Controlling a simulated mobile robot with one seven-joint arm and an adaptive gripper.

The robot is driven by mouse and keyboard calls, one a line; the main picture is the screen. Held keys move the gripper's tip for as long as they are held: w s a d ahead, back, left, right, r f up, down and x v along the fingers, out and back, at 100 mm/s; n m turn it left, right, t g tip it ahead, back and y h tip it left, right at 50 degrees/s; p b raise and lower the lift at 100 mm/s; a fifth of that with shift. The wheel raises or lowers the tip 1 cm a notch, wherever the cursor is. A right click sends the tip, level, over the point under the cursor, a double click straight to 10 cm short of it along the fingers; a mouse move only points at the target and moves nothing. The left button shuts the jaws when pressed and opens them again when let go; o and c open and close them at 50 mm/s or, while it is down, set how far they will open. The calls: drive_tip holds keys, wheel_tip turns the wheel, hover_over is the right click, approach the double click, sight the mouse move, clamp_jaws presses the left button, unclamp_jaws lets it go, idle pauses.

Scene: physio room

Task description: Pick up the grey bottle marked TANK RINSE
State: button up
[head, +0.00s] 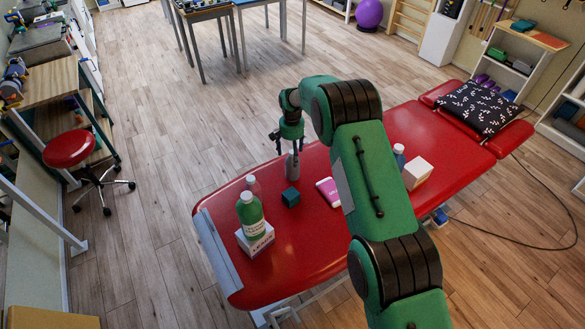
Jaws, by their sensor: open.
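A grey bottle (292,166) stands upright on the red treatment table (262,283). No marking can be read on it at this size. My gripper (286,146) is open and points down at the top of this bottle. Its fingers are near the bottle's neck; I cannot tell whether they touch it or are fully around it. The bottle's upper part is partly hidden by the gripper.
A green bottle (250,216) stands on a white box (254,239), with another bottle (252,184) behind. A dark teal cube (290,197) and a pink-and-white item (328,192) lie nearby. A dark-capped bottle (399,156) and pale box (418,172) are right of my arm.

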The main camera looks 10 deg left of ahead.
sight(292, 159)
drive_tip(key=shift+f, duration=1.65)
drive_tip(key=shift+f, duration=0.1)
drive_tip(key=shift+w+d+f+b, duration=0.1)
drive_tip(key=shift+f+b, duration=0.05)
drive_tip(key=shift+f, duration=1.15)
drive_tip(key=shift+d+f+b, duration=0.1)
drive_tip(key=shift+f+b, duration=0.05)
drive_tip(key=shift+f, duration=1.1)
drive_tip(key=shift+a+r, duration=0.1)
clamp_jaws()
drive_tip(key=shift+r+p, duration=0.35)
drive_tip(key=shift+r, duration=4.65)
